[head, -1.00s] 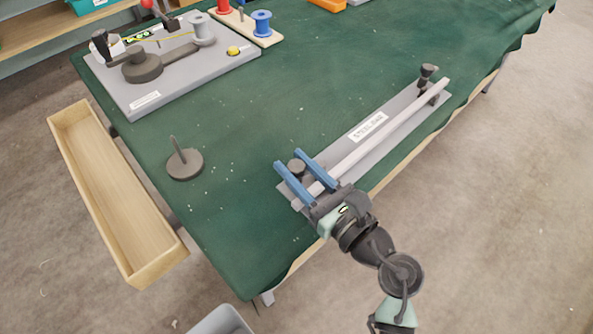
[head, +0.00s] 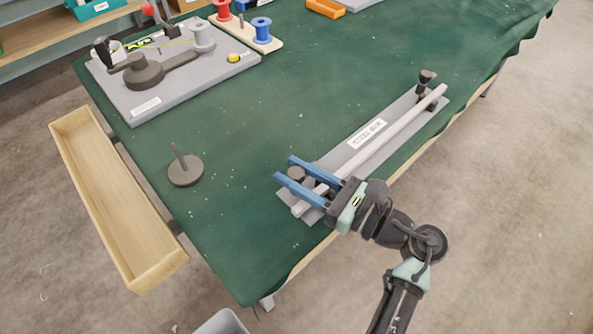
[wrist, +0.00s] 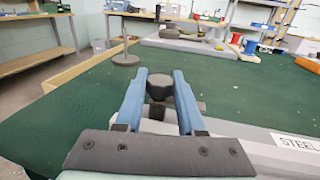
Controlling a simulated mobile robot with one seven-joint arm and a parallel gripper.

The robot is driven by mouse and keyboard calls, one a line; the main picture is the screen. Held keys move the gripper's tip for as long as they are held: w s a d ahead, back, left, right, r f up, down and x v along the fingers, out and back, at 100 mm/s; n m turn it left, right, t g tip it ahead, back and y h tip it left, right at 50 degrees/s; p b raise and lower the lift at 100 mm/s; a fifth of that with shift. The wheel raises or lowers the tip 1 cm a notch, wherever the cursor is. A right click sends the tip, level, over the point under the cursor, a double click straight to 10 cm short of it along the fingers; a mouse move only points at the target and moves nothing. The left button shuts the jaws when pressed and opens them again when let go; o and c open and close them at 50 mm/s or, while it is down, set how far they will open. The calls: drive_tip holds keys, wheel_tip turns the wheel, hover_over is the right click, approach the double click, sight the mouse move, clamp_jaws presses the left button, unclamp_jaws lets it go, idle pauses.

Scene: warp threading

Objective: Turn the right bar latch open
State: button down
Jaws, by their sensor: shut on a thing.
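My gripper (head: 286,168) reaches over the near left end of the steel bar fixture (head: 405,104), its blue fingers on either side of a dark round latch knob (head: 296,174). In the wrist view the knob (wrist: 160,80) sits between the fingertips, which close on it. The latch's lower part is mostly hidden by the fingers. The pale bar (head: 385,135) lies along the fixture and passes under my fingers. Another dark latch (head: 426,79) stands upright at the far right end of the bar.
A dark disc with an upright peg (head: 185,168) stands left of the fixture. A grey board with a spool and dark arm (head: 160,105) is at the back left. A wooden trough (head: 72,123) runs along the table's left side. The green cloth (head: 250,125) between is clear.

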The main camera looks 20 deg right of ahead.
drive_tip(key=c, duration=0.5)
unclamp_jaws()
drive_tip(key=v, duration=1.2)
drive_tip(key=shift+s+d, duration=0.2)
drive_tip(key=shift+s, duration=0.2)
